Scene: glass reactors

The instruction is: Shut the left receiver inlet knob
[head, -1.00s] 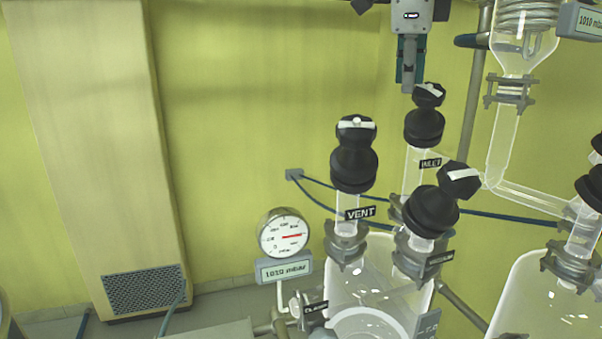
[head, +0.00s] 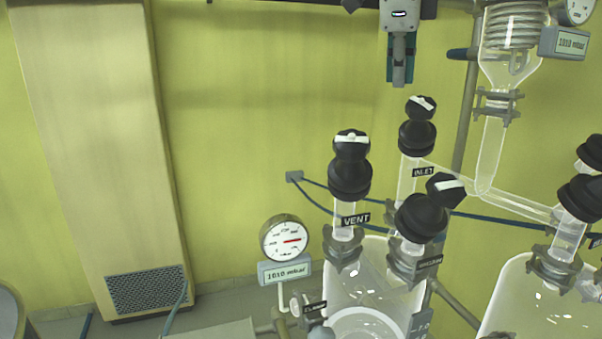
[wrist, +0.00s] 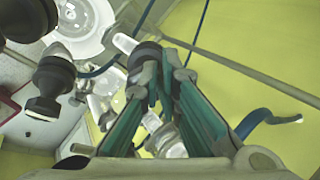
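The receiver inlet knob (head: 421,107) is a black cap with a white bar, on top of a black valve body above a tag reading INLET (head: 423,172). In the head view its bar runs diagonally. My gripper (head: 399,80) points down, just above and slightly left of this knob in the picture, with a gap visible between them. In the wrist view the green fingers of my gripper (wrist: 160,68) converge with their tips close together, and I see nothing held. A dark part behind the tips is mostly hidden; I cannot tell whether it is the inlet knob.
The vent knob (head: 351,146) stands left of the inlet, and another black knob (head: 446,188) stands in front. A gauge (head: 285,240) is at lower left. A glass condenser (head: 512,55) and more black valves (head: 585,200) crowd the right.

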